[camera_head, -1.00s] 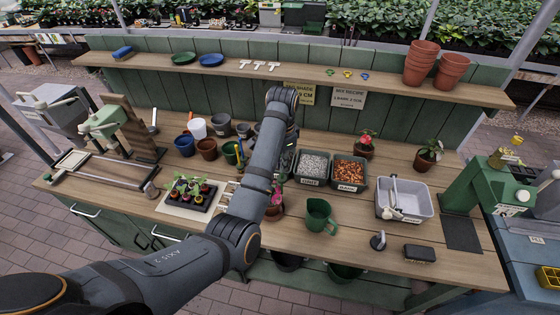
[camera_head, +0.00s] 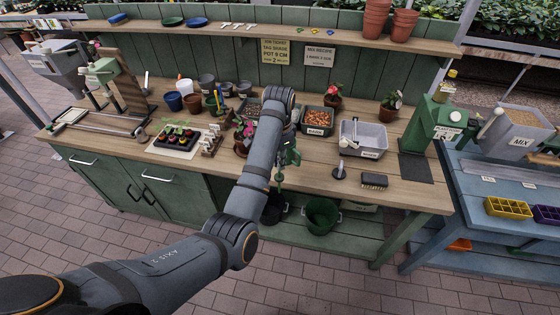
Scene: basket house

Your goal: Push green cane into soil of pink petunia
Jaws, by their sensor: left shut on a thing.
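The pink petunia (camera_head: 245,130) stands in a brown pot on the wooden bench, just left of my left forearm, which partly covers it. My left gripper (camera_head: 281,180) hangs below the wrist, right of the petunia and near the bench's front edge; the forearm hides most of it. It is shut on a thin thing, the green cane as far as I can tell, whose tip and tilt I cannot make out. A green mug (camera_head: 292,157) shows in part beside the gripper. My right gripper is out of view.
Right of my arm are the bark bin (camera_head: 317,121), a grey tub (camera_head: 362,137), a dark brush (camera_head: 374,180) and a red-flowered plant (camera_head: 333,97). A seedling tray (camera_head: 176,138) is at left. Small pots (camera_head: 193,102) stand behind it.

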